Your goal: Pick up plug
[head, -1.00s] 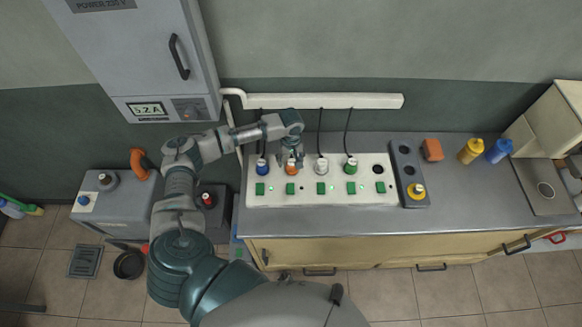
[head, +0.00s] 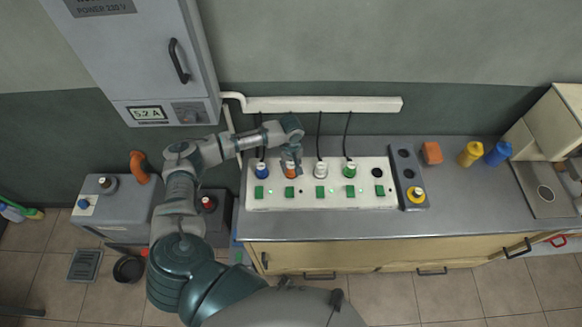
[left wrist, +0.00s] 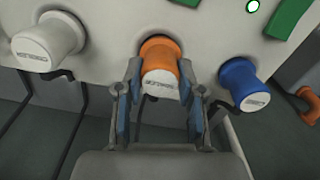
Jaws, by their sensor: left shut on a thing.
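The white socket panel (head: 375,200) on the counter carries a row of plugs: blue (head: 261,171), orange (head: 290,170), white (head: 321,170) and green (head: 349,170). My left gripper (head: 292,159) is at the orange plug. In the left wrist view, the left gripper (left wrist: 160,76) has one finger on each side of the orange plug (left wrist: 158,52) and is shut on it. The plug still sits at the panel. The white plug (left wrist: 48,42) and blue plug (left wrist: 244,84) stand on either side, clear of the fingers. My right gripper is not in view.
A grey block (head: 405,175) right of the panel holds a yellow plug (head: 415,194) and has empty holes. Black cables hang from the white wall duct (head: 325,104) behind.

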